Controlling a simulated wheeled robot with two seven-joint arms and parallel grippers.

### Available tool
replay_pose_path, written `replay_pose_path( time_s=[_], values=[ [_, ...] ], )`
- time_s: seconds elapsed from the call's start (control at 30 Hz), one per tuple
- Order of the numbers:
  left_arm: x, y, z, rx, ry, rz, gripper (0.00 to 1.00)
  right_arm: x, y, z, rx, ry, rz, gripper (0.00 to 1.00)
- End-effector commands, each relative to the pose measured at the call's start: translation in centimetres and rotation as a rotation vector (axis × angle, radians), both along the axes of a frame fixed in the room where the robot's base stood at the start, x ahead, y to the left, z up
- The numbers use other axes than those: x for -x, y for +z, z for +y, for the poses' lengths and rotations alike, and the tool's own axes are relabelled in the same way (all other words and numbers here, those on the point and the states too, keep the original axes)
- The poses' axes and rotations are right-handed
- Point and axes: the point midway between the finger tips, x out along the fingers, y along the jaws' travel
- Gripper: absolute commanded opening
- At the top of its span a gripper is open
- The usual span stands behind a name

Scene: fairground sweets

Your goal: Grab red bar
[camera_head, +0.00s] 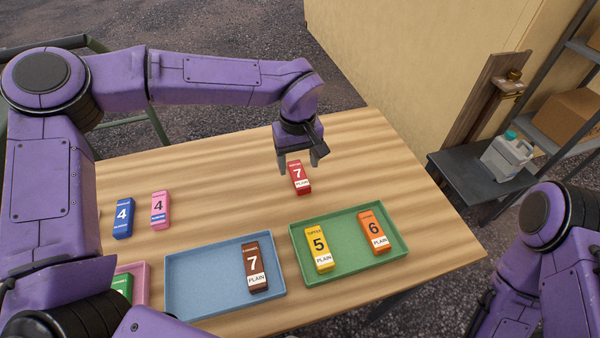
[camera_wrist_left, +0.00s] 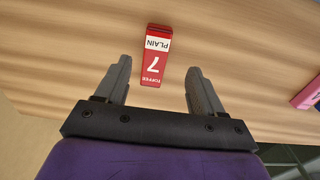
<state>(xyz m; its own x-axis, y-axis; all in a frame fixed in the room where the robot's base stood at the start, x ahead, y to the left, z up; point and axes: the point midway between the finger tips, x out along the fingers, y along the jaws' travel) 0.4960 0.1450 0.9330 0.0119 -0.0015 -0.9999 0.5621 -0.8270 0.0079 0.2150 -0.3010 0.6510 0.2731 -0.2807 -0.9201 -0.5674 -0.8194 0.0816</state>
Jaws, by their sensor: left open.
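The red bar (camera_head: 299,177), marked 7 and PLAIN, lies on the bare wooden table behind the green tray. In the left wrist view the red bar (camera_wrist_left: 156,55) lies just beyond the fingertips, roughly in line with the gap between them. My left gripper (camera_head: 298,166) is open and empty over the far end of the bar. Its two fingers also show in the left wrist view (camera_wrist_left: 160,75), apart and not touching the bar. My right gripper is not in view; only part of my right arm shows at the lower right.
A green tray (camera_head: 367,263) holds a yellow bar (camera_head: 319,247) and an orange bar (camera_head: 373,231). A blue tray (camera_head: 205,280) holds a brown bar (camera_head: 255,266). A pink tray (camera_head: 141,283) holds a green bar. A blue bar (camera_head: 123,217) and a pink bar (camera_head: 160,209) lie left.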

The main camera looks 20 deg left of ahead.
Motion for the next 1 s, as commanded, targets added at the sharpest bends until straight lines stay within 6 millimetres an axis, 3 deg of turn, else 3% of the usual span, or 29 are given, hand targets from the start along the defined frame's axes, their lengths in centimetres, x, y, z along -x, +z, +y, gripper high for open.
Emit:
replay_pose_path(
  time_s=[0.3, 0.57, 0.77, 1.0],
  values=[
    [-0.1, -5.3, -0.5, -0.001, -0.002, 0.011, 0.68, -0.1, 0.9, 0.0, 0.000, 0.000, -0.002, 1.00],
    [-0.2, -5.8, -0.6, -0.001, -0.003, 0.007, 0.68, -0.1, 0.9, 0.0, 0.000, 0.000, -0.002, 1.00],
    [-0.2, -5.8, -0.6, -0.001, -0.003, 0.007, 0.06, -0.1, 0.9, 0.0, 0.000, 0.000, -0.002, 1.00],
    [-0.2, -5.8, -0.5, -0.002, -0.003, 0.008, 0.06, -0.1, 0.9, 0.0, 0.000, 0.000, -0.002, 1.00]
  ],
)
